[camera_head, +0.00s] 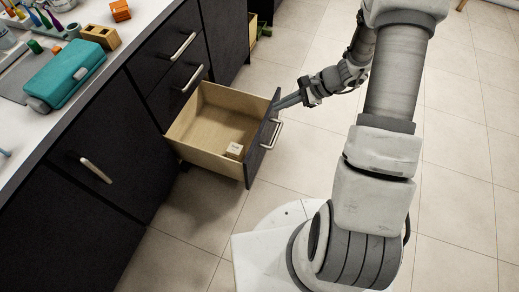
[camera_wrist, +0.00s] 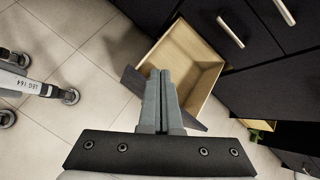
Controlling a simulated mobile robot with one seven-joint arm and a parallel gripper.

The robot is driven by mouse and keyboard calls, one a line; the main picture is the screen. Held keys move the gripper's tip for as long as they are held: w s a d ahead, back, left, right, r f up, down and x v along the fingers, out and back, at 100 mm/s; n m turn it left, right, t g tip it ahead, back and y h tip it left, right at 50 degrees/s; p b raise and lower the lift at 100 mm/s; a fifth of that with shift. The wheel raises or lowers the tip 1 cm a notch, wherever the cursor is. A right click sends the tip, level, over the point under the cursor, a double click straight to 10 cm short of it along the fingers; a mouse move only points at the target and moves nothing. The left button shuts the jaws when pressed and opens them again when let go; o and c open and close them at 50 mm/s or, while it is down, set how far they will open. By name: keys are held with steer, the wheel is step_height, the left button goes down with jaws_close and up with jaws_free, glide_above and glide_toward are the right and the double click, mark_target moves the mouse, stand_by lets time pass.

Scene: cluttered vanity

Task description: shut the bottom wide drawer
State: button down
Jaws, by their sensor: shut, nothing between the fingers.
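The open drawer (camera_head: 210,118) is pulled well out of the dark cabinet, low down, with a pale wood box and a dark front panel with a metal handle (camera_head: 274,134). A small pale block lies inside it near the front (camera_head: 235,151). My gripper (camera_head: 279,104) is shut and empty, with its fingertips at the top edge of the drawer front, towards its far end. In the wrist view the shut fingers (camera_wrist: 160,74) overlap the front panel and point at the open drawer (camera_wrist: 188,62). I cannot tell whether they touch the panel.
Two closed drawers (camera_head: 183,58) sit above the open one, and a closed cabinet door (camera_head: 100,165) is to its left. Another open compartment (camera_head: 256,40) with items shows farther along. The countertop holds a teal case (camera_head: 68,72). Tiled floor (camera_head: 300,60) is clear beyond.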

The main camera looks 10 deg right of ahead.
step_height(320, 180, down, 14)
steer(key=d+m+t+b, duration=0.1)
steer(key=d+m+b, duration=0.1)
steer(key=m+b, duration=0.15)
steer(key=m+t+b, duration=0.1)
steer(key=m+b, duration=0.3)
steer(key=b, duration=0.1)
glide_toward(253, 152)
steer(key=x, duration=0.5)
steer(key=shift+f, duration=0.35)
steer(key=shift+w+a+r, duration=0.1)
steer(key=shift+w+a, duration=0.05)
steer(key=shift+a, duration=0.15)
